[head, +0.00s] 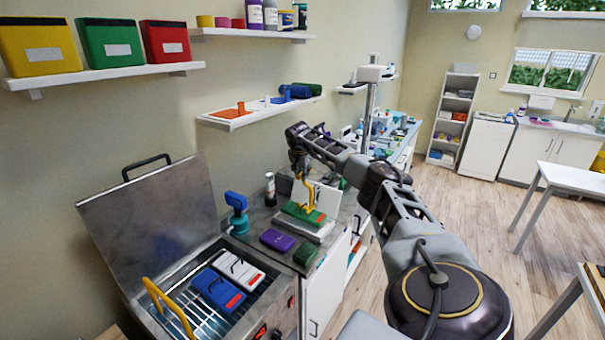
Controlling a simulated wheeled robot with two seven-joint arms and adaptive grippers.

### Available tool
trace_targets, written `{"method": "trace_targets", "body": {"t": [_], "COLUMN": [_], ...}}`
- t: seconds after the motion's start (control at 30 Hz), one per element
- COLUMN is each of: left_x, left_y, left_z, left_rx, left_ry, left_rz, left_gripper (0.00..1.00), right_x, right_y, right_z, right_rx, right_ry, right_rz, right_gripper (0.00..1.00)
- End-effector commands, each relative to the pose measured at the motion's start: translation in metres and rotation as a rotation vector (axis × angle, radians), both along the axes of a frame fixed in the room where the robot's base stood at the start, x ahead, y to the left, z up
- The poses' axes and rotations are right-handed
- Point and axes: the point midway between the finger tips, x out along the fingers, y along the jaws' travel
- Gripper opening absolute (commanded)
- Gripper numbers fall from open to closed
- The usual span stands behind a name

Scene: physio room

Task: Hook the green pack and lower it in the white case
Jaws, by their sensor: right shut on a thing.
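My right gripper (299,170) is shut on a yellow hook (307,190), which points down from it. The hook's lower end meets the green pack (294,211), which has a red patch at its right end. The pack is over the white case (311,235) on the grey counter, inside its outline as I see it. I cannot tell whether the pack hangs just above the case or rests in it. The case's raised white lid (325,196) stands behind the pack, partly hidden by the hook. My left gripper is not in view.
An open steel bath (181,262) at front left holds a blue pack (219,289) and a white pack (240,268), with a yellow handle (170,305) at its edge. A purple pack (277,240) and a dark green block (306,253) lie before the case.

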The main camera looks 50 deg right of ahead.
Motion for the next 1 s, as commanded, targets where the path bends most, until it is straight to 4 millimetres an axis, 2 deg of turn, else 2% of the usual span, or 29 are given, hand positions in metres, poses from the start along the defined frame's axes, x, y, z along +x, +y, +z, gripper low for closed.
{"method": "trace_targets", "body": {"t": [1.0], "left_x": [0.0], "left_y": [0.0], "left_z": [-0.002], "left_rx": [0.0], "left_ry": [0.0], "left_rz": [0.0], "left_gripper": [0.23], "right_x": [0.001], "right_y": [0.0], "right_z": [-0.014], "right_rx": [-0.001], "right_ry": [-0.003], "right_rz": [0.0], "right_gripper": [0.0]}}
